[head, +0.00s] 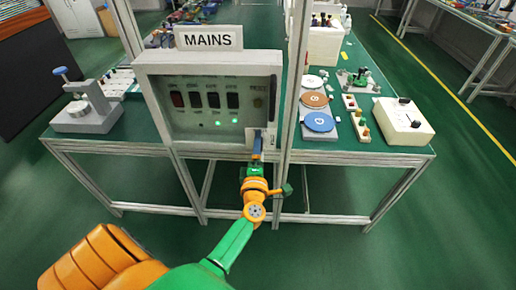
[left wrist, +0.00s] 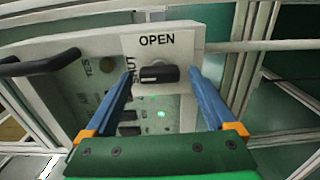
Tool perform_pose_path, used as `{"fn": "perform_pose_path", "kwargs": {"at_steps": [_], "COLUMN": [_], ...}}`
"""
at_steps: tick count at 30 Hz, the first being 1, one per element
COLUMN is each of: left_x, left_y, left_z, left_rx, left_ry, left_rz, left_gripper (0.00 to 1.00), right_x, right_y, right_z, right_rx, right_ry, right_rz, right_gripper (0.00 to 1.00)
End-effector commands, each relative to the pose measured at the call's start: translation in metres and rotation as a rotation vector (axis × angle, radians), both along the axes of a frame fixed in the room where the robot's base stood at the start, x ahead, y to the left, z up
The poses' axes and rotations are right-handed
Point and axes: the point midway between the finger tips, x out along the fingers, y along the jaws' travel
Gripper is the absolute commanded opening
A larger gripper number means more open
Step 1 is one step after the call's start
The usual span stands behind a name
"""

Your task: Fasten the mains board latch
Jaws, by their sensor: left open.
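The mains board (head: 152,95) is a pale grey box under a MAINS sign, with dark switches and green lights on its front. In the left wrist view, its latch (left wrist: 157,74) is a black bar knob on a white plate (left wrist: 185,42) marked OPEN above and SHUT to the left. The bar lies across the picture; which mark it points to I cannot tell. My left gripper (left wrist: 160,76) is open, its blue fingers on either side of the knob, with gaps showing. In the head view the left gripper (head: 257,145) is at the board's lower right corner and hides the latch. My right gripper is not in view.
A metal frame post (head: 291,110) stands close to the right of the board. A grey press (head: 88,112) is on the bench at left. Blue and orange discs (head: 319,122) and a white box (head: 403,122) are at right. The floor in front is clear.

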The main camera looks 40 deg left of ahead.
Motion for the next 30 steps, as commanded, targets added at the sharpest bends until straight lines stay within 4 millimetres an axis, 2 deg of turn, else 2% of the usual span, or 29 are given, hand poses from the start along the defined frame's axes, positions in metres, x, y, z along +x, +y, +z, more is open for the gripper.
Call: {"fn": "perform_pose_path", "kwargs": {"at_steps": [2,9,12,25,26,28,29,30], "left_x": [-0.007,-0.049,-0.058,-0.06,-0.059,-0.056,-0.055,-0.057], "left_y": [-0.005,-0.03,-0.036,-0.037,-0.039,-0.054,-0.065,-0.084], "left_z": [-0.001,-0.002,-0.001,-0.001,-0.004,-0.024,-0.04,-0.068], "left_rx": [-0.001,-0.002,-0.002,0.002,0.013,0.092,0.15,0.245], "left_ry": [0.002,0.002,0.001,0.003,0.015,0.096,0.157,0.26], "left_rz": [-0.001,0.0,0.0,-0.003,-0.012,-0.087,-0.144,-0.245], "left_gripper": [0.9,0.9,0.9,0.9,0.9,0.9,0.9,0.9], "right_x": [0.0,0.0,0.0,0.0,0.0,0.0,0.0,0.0], "right_y": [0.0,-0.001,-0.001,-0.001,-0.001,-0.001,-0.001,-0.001], "right_z": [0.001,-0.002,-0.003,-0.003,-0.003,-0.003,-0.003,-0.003], "right_rx": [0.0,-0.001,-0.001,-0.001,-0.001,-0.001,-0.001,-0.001], "right_ry": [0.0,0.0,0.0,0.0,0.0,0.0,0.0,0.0], "right_rz": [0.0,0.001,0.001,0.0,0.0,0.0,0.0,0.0], "right_gripper": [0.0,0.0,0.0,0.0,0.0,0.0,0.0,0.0]}}
